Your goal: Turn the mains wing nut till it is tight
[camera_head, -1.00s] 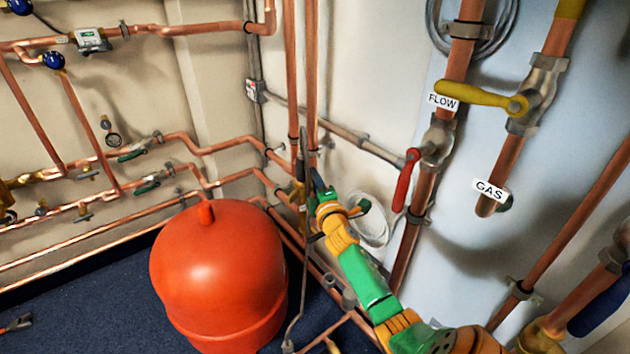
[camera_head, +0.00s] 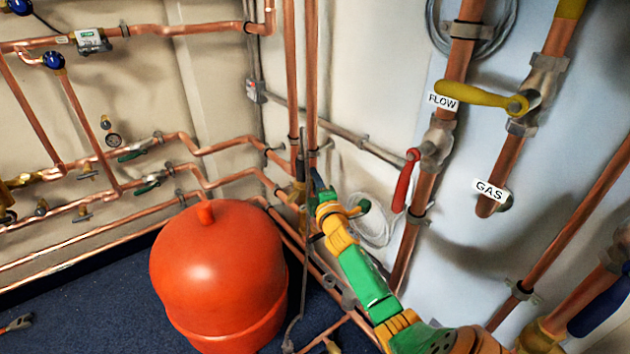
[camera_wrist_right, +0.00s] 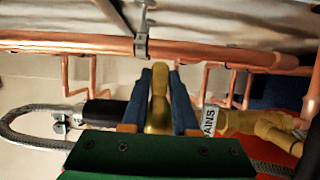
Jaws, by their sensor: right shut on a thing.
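The brass wing nut (camera_wrist_right: 158,100) stands upright between the two blue fingers of my right gripper (camera_wrist_right: 165,98) in the right wrist view. The fingers are shut on it, one on each side. A white label (camera_wrist_right: 209,120) reading "AINS", its first letter hidden, sits just right of the fingers beside brass fittings (camera_wrist_right: 250,124). In the head view my right gripper (camera_head: 316,188) reaches in among the pipes behind the red vessel; the wing nut cannot be made out there. My left gripper is not in view.
The red vessel (camera_head: 218,270) stands left of my right arm. Vertical copper pipes (camera_head: 312,80) rise behind the gripper. A red lever (camera_head: 405,180) and a yellow lever (camera_head: 480,96) stick out at right. In the wrist view a copper pipe (camera_wrist_right: 80,44) crosses above the fingers, and a braided hose (camera_wrist_right: 30,140) loops left.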

